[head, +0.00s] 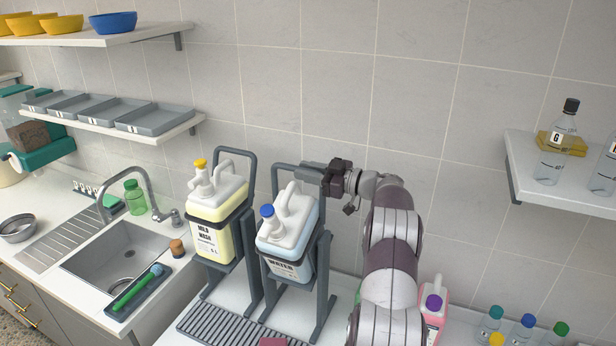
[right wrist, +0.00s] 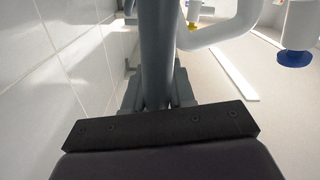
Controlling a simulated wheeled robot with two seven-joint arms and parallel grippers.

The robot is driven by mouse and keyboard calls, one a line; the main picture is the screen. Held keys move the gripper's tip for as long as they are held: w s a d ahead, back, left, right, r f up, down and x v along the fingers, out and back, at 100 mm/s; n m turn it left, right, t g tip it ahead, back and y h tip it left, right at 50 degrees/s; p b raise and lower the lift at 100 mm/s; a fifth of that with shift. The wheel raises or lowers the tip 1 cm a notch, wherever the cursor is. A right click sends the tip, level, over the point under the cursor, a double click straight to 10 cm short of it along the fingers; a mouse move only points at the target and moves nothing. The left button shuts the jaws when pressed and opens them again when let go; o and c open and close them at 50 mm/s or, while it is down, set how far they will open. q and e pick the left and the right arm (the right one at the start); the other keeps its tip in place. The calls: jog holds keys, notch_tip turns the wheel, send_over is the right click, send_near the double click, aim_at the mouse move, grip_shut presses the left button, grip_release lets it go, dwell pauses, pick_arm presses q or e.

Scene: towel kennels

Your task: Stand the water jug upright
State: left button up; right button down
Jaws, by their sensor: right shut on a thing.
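The water jug (head: 287,238), white-topped with pale blue contents and a blue cap, sits in a grey tilting cradle (head: 324,262). It leans forward, its cap side lower than its back. My right gripper (head: 309,173) is at the top bar of this cradle, behind and above the jug, and is shut on the bar. In the right wrist view the grey bar (right wrist: 158,50) runs up from the gripper, with the jug's white handle (right wrist: 228,30) and blue cap (right wrist: 294,58) to the right. My left gripper is not in view.
A mild wash jug (head: 217,215) with a yellow cap stands in a similar cradle to the left. A drip grate (head: 222,322) lies in front. The sink (head: 115,255) is further left. A pink bottle (head: 433,305) stands right of my arm. A shelf (head: 565,180) is at right.

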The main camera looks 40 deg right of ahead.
jog(key=c, duration=1.1)
grip_release()
jog(key=shift+f, duration=0.15)
jog(key=shift+o, duration=0.2)
jog(key=shift+a, duration=0.35)
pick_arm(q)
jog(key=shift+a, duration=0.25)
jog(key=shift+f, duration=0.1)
pick_arm(e)
jog(key=shift+d, duration=0.15)
jog(key=shift+s+d, duration=0.15)
jog(key=b+v, duration=0.2)
jog(key=v, duration=0.1)
jog(key=shift+s+d+f+b, duration=0.15)
jog(key=shift+s+f+b, duration=0.15)
jog(key=shift+b, duration=0.1)
pick_arm(q)
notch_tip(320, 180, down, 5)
jog(key=b, duration=0.2)
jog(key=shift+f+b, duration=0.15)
jog(key=shift+b, duration=0.15)
pick_arm(e)
jog(key=v, duration=0.8)
jog(key=shift+s+r, duration=0.2)
jog(key=shift+r, duration=0.2)
jog(key=shift+d, duration=0.1)
